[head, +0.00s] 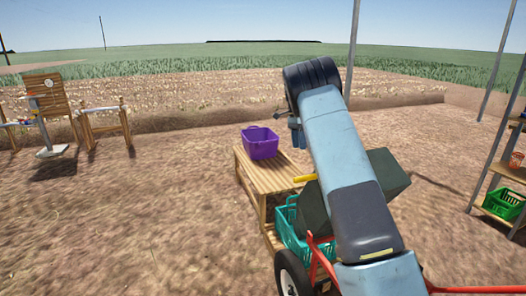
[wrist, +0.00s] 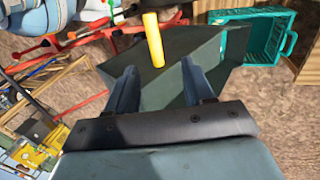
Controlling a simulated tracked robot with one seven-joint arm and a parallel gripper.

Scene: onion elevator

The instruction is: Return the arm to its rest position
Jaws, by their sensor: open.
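My arm rises from the lower right of the head view and reaches up and away from my body. Its end is bent down, and my gripper shows only partly there, beside the dark wrist. In the wrist view my gripper (wrist: 157,88) is open, its two blue-grey fingers apart with nothing held between them. Beyond the fingers is a dark grey-green hopper (wrist: 195,45) with a yellow handle (wrist: 154,40). The yellow handle shows past the fingertips, apart from them as far as I can tell. The hopper also shows behind my arm in the head view (head: 388,172).
A wooden table (head: 272,178) bears a purple crate (head: 260,144). A teal crate (head: 290,232) sits low beside the hopper; it also shows in the wrist view (wrist: 262,38). Red frame bars (head: 318,250) and a wheel (head: 290,278) are close. A shelf with a green crate (head: 503,204) stands right. Open soil lies left.

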